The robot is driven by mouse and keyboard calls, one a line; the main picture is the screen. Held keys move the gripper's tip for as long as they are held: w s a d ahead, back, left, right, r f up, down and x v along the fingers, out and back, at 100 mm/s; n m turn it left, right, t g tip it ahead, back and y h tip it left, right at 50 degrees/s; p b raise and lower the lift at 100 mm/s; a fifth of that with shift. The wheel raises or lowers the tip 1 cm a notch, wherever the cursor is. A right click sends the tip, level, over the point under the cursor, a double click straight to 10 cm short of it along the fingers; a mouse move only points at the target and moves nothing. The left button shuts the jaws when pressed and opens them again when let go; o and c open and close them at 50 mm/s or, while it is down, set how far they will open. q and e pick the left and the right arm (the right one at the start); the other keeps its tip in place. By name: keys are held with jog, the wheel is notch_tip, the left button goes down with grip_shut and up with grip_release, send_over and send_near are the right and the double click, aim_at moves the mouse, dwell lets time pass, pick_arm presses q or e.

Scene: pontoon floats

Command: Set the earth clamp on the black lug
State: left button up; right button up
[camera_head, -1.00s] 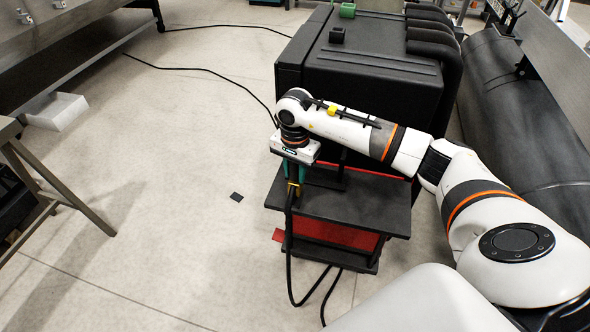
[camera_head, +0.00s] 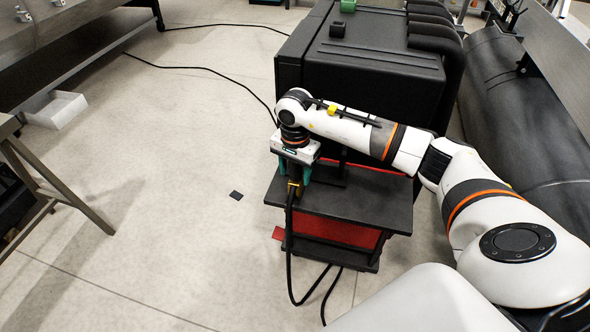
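My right gripper (camera_head: 295,180) points down over the left edge of a small black-topped stand (camera_head: 350,205). Its teal fingers stand apart, one on each side of the earth clamp (camera_head: 295,189), a small yellow and dark piece with a black cable (camera_head: 290,250) hanging from it. The clamp sits at the stand's left edge. I cannot make out the black lug; the gripper and clamp cover that spot, so how the clamp sits on it cannot be told. My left gripper is not in view.
A large black machine (camera_head: 375,65) with thick hoses stands behind the stand. A black cylinder (camera_head: 525,120) lies to the right. A white bin (camera_head: 57,109) and a small dark square (camera_head: 236,196) are on the floor. The floor at left is mostly clear.

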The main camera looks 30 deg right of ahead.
jog(key=shift+f, duration=0.15)
notch_tip(320, 180, up, 12)
jog(key=shift+r+b, duration=0.15)
jog(key=shift+b, duration=0.85)
